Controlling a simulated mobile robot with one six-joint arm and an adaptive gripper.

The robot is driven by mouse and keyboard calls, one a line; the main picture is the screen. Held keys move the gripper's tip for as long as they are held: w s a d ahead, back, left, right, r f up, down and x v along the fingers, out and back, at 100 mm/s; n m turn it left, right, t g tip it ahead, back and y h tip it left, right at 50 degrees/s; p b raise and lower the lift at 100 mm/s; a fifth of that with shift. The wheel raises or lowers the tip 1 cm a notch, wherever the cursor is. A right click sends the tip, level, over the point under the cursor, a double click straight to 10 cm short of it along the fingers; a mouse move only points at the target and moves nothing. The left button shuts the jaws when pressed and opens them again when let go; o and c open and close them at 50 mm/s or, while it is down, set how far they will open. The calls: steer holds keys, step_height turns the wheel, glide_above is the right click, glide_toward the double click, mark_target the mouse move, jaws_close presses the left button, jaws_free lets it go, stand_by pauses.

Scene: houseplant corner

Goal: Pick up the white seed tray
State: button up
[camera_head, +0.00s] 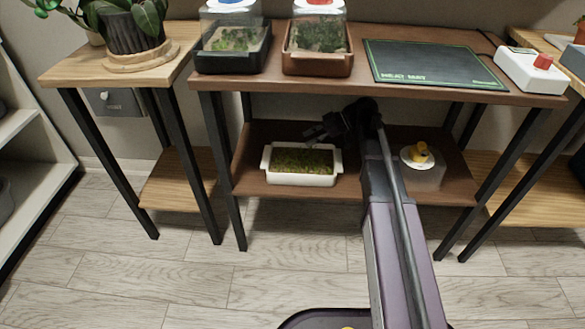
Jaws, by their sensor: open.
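The white seed tray (301,180) is a low rectangular tray with small handles at its ends and green growth inside. It sits on the lower brown shelf, near the front edge and towards the left. My gripper (314,132) is open and empty, above and behind the tray's right half, under the upper table top. My arm reaches in from the front, to the right of the tray. The gripper looks apart from the tray; its exact height above it is hard to tell.
Above, the table top (300,85) bears two covered trays, a heat mat (430,62) and a white box with a red knob (530,70). Black table legs flank the shelf.

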steer(key=shift+b+x, duration=0.4)
steer(key=shift+x, duration=0.9)
jaws_close()
